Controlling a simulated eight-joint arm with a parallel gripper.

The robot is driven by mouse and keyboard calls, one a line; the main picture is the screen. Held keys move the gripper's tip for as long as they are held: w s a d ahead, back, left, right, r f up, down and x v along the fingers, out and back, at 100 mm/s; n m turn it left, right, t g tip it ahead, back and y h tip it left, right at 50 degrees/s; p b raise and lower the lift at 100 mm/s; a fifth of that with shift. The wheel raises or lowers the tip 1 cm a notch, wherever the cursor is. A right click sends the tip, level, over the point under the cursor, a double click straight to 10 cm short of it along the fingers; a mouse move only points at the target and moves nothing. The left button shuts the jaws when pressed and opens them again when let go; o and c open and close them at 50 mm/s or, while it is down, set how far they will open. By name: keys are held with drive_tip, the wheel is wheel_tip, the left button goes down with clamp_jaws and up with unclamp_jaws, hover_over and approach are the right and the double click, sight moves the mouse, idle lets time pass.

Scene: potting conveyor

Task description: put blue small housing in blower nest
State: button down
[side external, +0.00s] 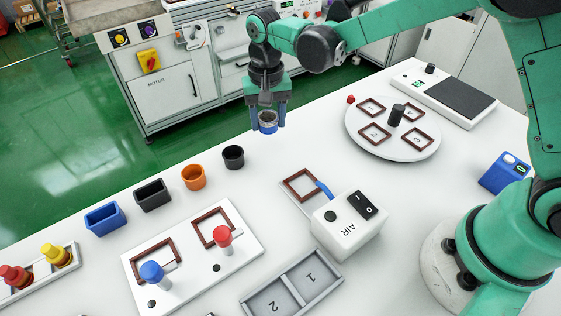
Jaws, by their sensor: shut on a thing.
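My gripper (267,116) is shut on the blue small housing (268,127), a small round cup with a dark inside. The fingers stand on either side of it. It is upright and appears held above the table's far edge, with the green floor behind it. The blower nest (287,190) is a brown square frame on a light plate, lower and to the right of the gripper. It looks empty. A blue nozzle (323,189) from the white AIR box (349,229) points at the nest's right side.
A black cup (233,157), an orange cup (193,177) and black and blue rectangular housings stand left of the nest. A round plate (424,146) with several frames and a dark post is at right. A two-compartment grey tray (250,301) lies in front.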

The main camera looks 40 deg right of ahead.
wheel_tip(320, 180, up, 15)
drive_tip(key=s+d+f+n, duration=0.2)
drive_tip(key=s+d+n, duration=0.3)
drive_tip(key=d, duration=0.4)
drive_tip(key=shift+s+a+f+n, duration=0.75)
drive_tip(key=shift+s+a+f, duration=0.7)
drive_tip(key=shift+f, duration=1.2)
drive_tip(key=shift+s+a+f+n, duration=0.85)
drive_tip(key=shift+a+f, duration=1.05)
drive_tip(key=shift+f, duration=0.7)
drive_tip(key=shift+s+a+f+n, duration=0.6)
drive_tip(key=shift+s+a+f, duration=0.9)
drive_tip(key=shift+f, duration=1.15)
